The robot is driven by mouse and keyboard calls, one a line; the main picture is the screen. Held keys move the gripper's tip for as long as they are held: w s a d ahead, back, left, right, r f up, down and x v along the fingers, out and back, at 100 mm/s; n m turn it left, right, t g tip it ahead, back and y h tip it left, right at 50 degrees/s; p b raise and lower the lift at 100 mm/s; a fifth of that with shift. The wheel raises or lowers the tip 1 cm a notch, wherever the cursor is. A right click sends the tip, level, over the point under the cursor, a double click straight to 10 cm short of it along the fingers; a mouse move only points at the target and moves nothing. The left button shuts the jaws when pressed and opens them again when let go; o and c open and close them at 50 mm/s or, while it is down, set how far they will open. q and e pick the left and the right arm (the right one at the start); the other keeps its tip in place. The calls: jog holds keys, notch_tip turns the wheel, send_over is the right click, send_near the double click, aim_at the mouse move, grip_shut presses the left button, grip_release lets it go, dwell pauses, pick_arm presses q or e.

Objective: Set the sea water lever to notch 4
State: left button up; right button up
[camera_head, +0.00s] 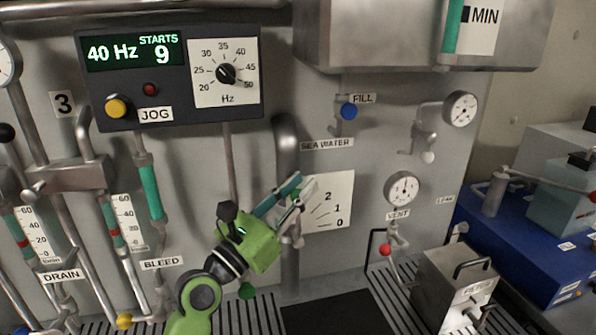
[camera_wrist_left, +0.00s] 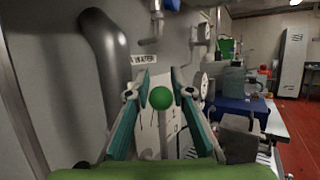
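The sea water lever shows in the left wrist view as a green ball knob (camera_wrist_left: 160,98) on a pale rod. My left gripper (camera_wrist_left: 159,88) is open, with one teal finger on each side of the knob and visible gaps between. In the head view my left gripper (camera_head: 297,188) is at the left edge of the white sea water scale (camera_head: 333,188), below the SEA WATER label (camera_head: 327,144). The gripper covers the upper left of the scale, the knob is hidden, and the lever's notch cannot be read. My right gripper is not in view.
A thick grey pipe (camera_head: 286,140) runs down just left of the scale. A blue FILL knob (camera_head: 348,111) is above, and a VENT gauge (camera_head: 403,188) with a red-knobbed valve (camera_head: 386,249) is to the right. A metal filter box (camera_head: 445,285) stands lower right.

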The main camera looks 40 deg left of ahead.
pick_arm(q)
jog(key=r, duration=0.3)
jog(key=shift+s+r, duration=0.25)
jog(key=shift+r, duration=0.1)
jog(key=shift+w+a+r, duration=0.1)
jog(key=shift+a+r, duration=0.05)
jog(key=shift+r, duration=0.25)
jog(key=shift+f, duration=0.1)
